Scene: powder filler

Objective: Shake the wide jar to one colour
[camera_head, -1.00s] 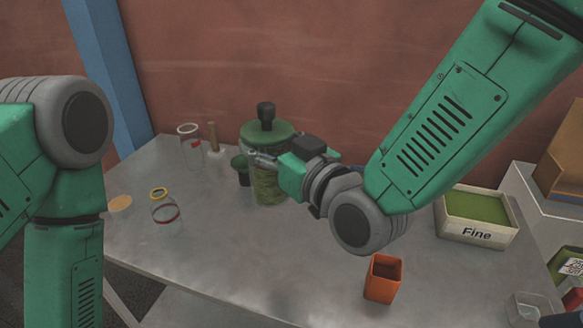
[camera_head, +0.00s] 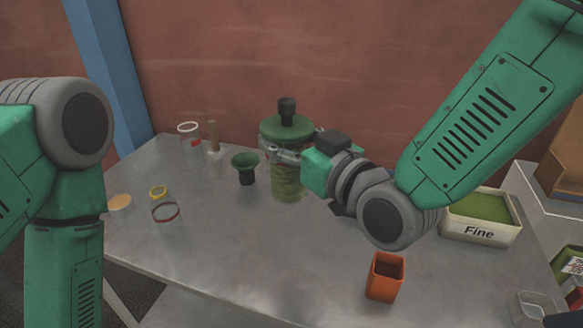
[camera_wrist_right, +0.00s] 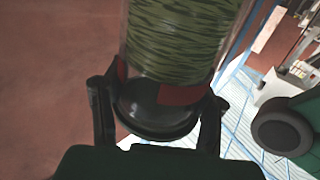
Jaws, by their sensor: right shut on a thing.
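The wide jar (camera_head: 287,182) has a green lid with a black knob and stands upright in the head view at the back middle of the table. Its contents show streaky light and dark green bands, also in the right wrist view (camera_wrist_right: 178,40). My right gripper (camera_head: 283,152) is shut on the jar near its lid end, with a finger on each side in the right wrist view (camera_wrist_right: 158,112). I cannot tell whether the jar's bottom touches the table. My left arm is at the left edge of the head view; its gripper is not in view.
A dark green funnel (camera_head: 245,168) stands just left of the jar. Clear jars (camera_head: 165,207) (camera_head: 189,138) and a wooden-handled tool (camera_head: 213,138) are further left. An orange cup (camera_head: 385,277) stands at front right, and a tray marked Fine (camera_head: 480,231) at right. The front middle is clear.

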